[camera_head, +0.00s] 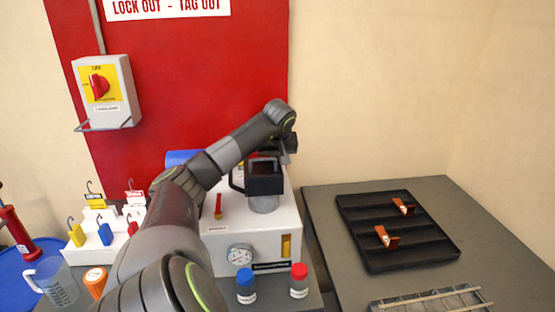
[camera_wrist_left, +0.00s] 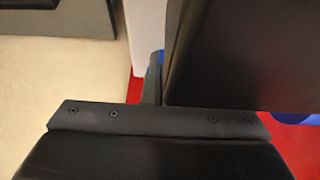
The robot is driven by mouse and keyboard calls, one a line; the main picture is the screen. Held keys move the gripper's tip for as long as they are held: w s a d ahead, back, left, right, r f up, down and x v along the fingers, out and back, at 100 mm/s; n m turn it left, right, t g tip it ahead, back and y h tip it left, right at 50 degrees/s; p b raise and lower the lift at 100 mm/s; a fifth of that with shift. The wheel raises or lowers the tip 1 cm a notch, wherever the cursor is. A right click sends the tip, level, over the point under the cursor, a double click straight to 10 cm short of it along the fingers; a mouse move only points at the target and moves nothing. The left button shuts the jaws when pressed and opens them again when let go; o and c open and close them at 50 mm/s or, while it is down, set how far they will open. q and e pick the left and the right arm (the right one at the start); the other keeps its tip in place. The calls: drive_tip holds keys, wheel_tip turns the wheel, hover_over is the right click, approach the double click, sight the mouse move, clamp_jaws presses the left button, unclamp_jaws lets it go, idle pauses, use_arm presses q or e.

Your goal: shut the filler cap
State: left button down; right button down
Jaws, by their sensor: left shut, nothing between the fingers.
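The white pump unit (camera_head: 226,238) stands in the middle of the head view, with a gauge (camera_head: 240,256) and a yellow level window (camera_head: 286,246) on its front. A short grey cylinder (camera_head: 264,204), perhaps the filler neck, rises from its top. My left gripper (camera_head: 265,184) is shut and empty right over this cylinder; I cannot tell whether it touches. The filler cap cannot be made out and may be hidden behind the dark gripper. In the left wrist view, dark gripper parts (camera_wrist_left: 160,118) fill most of the picture. My right gripper is not in view.
A red-tipped lever (camera_head: 218,206) stands on the unit's top. A blue-capped bottle (camera_head: 246,288) and a red-capped bottle (camera_head: 299,282) stand in front. A black tray (camera_head: 398,232) with copper-coloured parts lies on the right table. A switch box (camera_head: 104,92) hangs on the red panel.

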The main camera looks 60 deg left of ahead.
use_arm(q)
drive_tip(key=shift+d, duration=0.15)
drive_tip(key=shift+f, duration=0.1)
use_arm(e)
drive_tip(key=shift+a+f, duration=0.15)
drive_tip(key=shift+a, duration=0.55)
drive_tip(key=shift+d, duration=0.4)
